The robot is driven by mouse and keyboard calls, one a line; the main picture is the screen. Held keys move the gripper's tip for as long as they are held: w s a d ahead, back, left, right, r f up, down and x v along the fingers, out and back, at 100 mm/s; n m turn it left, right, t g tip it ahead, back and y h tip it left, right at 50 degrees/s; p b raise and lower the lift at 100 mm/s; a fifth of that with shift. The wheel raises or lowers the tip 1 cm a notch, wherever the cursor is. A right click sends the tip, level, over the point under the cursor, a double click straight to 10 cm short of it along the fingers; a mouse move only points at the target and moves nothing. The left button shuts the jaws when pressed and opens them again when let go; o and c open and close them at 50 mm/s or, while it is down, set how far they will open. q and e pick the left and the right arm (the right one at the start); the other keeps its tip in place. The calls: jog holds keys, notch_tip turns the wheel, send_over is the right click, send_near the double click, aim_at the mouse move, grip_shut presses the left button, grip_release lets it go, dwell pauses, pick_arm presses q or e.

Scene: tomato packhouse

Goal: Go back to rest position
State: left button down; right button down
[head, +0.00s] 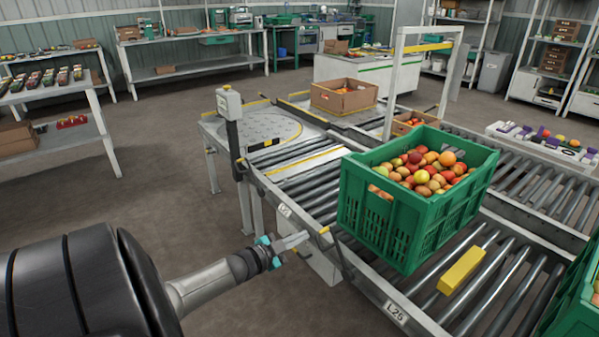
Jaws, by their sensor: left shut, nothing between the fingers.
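My left gripper (305,238) is in the head view at the lower middle, beside the near edge of the roller conveyor. Its fingers are shut and nothing shows between them. The arm comes in from the lower left. A green crate (385,228) full of red, orange and yellow tomatoes (428,172) stands upright on the rollers to the right of the gripper, apart from it. My right gripper is not in view.
The roller conveyor (310,179) runs from a round turntable (250,127) toward the lower right. A yellow block (461,270) lies on the rollers by the crate. A cardboard box (343,97) stands farther back. Open floor (150,190) lies left of the conveyor.

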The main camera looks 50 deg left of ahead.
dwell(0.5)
pick_arm(q)
jog(key=s+d+f+n+g, duration=0.2)
jog(key=s+d+f+g, duration=0.4)
jog(key=f, duration=0.5)
jog(key=s+d+f+n+g, duration=0.1)
jog(key=s+d+f, duration=0.3)
jog(key=s+f, duration=0.6)
jog(key=s+d+f+g, duration=0.3)
jog(key=s+d+f, duration=0.2)
jog(key=s+d, duration=0.2)
jog(key=s+d+f+n+g+p, duration=0.1)
jog(key=s+d+f+g, duration=0.2)
jog(key=s+d+f, duration=0.3)
jog(key=s+d, duration=0.2)
jog(key=s, duration=0.2)
jog(key=shift+g+h, duration=0.3)
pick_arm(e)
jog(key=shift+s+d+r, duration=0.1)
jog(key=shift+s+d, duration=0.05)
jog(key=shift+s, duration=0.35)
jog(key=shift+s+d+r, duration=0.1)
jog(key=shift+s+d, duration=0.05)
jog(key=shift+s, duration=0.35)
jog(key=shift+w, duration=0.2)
